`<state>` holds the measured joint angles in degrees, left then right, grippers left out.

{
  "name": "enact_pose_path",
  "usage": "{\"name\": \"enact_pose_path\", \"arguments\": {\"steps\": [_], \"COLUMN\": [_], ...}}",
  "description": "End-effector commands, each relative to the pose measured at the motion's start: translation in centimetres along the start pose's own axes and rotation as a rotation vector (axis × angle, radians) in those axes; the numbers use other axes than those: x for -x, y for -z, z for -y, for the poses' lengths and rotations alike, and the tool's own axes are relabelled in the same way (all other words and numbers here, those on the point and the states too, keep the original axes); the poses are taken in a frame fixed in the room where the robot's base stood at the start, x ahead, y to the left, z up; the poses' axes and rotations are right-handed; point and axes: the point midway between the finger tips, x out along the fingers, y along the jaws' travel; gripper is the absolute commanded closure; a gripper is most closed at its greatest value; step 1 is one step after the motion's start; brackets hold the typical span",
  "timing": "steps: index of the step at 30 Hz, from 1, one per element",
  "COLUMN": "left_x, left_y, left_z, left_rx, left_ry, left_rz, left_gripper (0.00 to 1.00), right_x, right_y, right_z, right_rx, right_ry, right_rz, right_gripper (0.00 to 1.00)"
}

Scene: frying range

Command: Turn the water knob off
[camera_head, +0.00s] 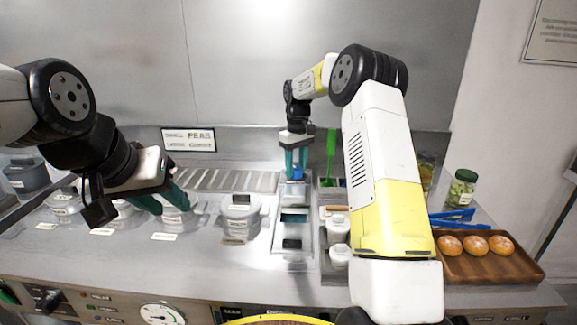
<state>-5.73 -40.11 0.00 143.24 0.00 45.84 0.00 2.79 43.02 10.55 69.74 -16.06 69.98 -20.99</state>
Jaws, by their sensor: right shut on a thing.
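My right gripper (296,165) reaches to the back of the counter, its teal fingers pointing down. It is shut on a small blue part (297,174), which may be the water knob; the fingers hide much of it, so its turn position cannot be told. My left gripper (167,205) hangs over the left part of the counter, above the lidded containers. Its teal fingers look a little apart, with nothing seen between them. A black knob (48,298) sits on the front panel at the lower left.
Lidded containers (240,207) stand along the counter. A green spatula (331,150) stands near my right gripper. At the right are a wooden tray (487,268) with three buns, blue tongs (452,218) and a jar (462,188). The front left counter is clear.

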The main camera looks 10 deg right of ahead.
Motion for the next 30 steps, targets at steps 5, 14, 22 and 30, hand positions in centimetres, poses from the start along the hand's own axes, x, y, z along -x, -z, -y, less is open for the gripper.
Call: {"name": "enact_pose_path", "arguments": {"steps": [5, 14, 22, 30], "left_x": [0.00, 0.00, 0.00, 0.00], "left_y": [0.00, 0.00, 0.00, 0.00], "left_z": [0.00, 0.00, 0.00, 0.00], "left_rx": [0.000, 0.000, 0.000, 0.000], "left_ry": [0.000, 0.000, 0.000, 0.000], "left_rz": [0.000, 0.000, 0.000, 0.000], "left_gripper": [0.64, 0.64, 0.64, 0.64], "right_x": [0.11, 0.12, 0.13, 0.14], "right_y": [0.07, 0.06, 0.07, 0.07], "right_z": [-0.02, -0.02, -0.02, -0.03], "right_rx": [0.101, 0.189, 0.202, 0.202], "right_ry": [-0.001, -0.001, -0.001, -0.002], "right_rz": [0.000, 0.002, 0.002, 0.002], "right_gripper": [0.99, 0.99, 0.99, 0.49]}}
